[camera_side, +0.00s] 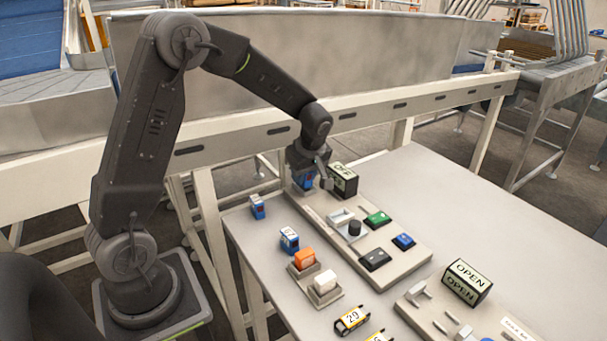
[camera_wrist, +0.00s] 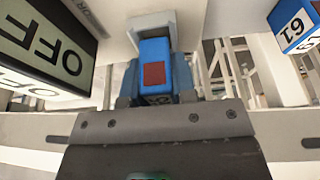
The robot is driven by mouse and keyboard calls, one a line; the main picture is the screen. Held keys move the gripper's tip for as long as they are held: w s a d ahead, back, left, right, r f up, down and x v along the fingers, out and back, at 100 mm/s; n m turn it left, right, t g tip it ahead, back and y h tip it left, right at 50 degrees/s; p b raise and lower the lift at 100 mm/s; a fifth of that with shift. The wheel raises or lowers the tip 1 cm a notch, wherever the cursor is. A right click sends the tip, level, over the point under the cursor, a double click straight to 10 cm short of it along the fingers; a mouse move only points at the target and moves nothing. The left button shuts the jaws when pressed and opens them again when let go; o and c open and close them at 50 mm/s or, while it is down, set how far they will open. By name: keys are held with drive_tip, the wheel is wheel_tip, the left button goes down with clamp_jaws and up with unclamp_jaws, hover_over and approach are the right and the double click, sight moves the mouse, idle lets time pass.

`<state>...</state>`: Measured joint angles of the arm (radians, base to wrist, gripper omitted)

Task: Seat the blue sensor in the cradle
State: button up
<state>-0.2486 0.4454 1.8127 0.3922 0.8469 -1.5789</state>
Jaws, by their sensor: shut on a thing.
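The blue sensor (camera_wrist: 155,62), a blue block with a red-brown square on its face, is between my gripper's fingers (camera_wrist: 158,88) in the wrist view. In the side view it shows as a blue patch (camera_side: 305,181) under my gripper (camera_side: 308,184), at the far left end of the grey board. My gripper is shut on it. A pale grey U-shaped cradle (camera_wrist: 166,20) stands around the sensor's far end in the wrist view. In the side view my gripper hides the cradle. I cannot tell whether the sensor rests fully on the cradle floor.
An OFF sign block (camera_side: 343,180) stands close to the right of my gripper. The board (camera_side: 405,262) carries a green block (camera_side: 377,218), a blue block (camera_side: 404,241) and a black knob (camera_side: 355,228). Blue-white blocks (camera_side: 257,206) (camera_side: 289,240) stand on the table left of the board.

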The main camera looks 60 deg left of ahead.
drive_tip(key=shift+f, duration=0.2)
idle(0.5)
drive_tip(key=o, duration=0.7)
drive_tip(key=shift+o, duration=0.5)
drive_tip(key=shift+r, duration=3.5)
